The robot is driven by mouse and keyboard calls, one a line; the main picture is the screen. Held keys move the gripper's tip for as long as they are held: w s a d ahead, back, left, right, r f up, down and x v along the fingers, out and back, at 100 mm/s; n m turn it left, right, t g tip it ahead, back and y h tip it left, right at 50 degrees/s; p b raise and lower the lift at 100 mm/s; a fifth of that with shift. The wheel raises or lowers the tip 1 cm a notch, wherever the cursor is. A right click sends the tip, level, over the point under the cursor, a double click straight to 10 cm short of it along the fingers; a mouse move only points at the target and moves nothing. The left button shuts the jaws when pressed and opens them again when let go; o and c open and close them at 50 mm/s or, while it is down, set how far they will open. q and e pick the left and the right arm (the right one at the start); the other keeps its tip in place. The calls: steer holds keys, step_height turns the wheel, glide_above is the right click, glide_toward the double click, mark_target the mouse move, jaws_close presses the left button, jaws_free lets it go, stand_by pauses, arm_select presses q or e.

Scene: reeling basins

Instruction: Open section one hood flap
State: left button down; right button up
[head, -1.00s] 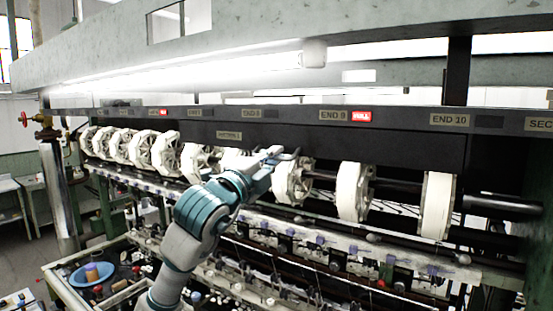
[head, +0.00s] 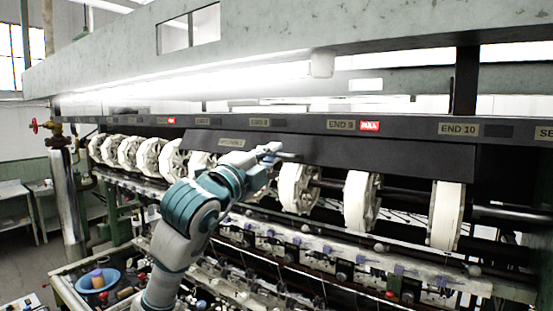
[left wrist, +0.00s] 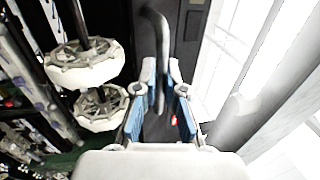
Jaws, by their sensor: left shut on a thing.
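The section one hood flap (head: 380,155) is a long dark panel under the label rail, above the white reels. It carries a small section plate (head: 231,142). My left gripper (head: 272,150) is at the flap's lower front, left of its middle. In the left wrist view my left gripper (left wrist: 165,103) is shut on a dark bent bar handle (left wrist: 163,35), which runs up between the blue-padded fingers. The dark flap (left wrist: 188,45) lies behind it. The flap looks tilted slightly outward, but how far is hard to tell. My right gripper is not in view.
White reels (head: 299,187) sit on a shaft just below the flap, close to my left arm; two also show in the left wrist view (left wrist: 85,66). A lit lamp tube (head: 200,82) hangs above. A blue basin (head: 97,281) stands at lower left.

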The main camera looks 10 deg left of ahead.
arm_select(q)
steer(key=shift+s+a+r+p, duration=0.1)
steer(key=shift+r+p, duration=0.55)
steer(key=shift+r, duration=0.95)
steer(key=shift+s+a+r+p, duration=0.1)
steer(key=shift+r+p, duration=0.55)
steer(key=shift+r, duration=0.9)
steer(key=c, duration=1.4)
jaws_free()
steer(key=shift+o, duration=0.2)
steer(key=shift+a, duration=0.1)
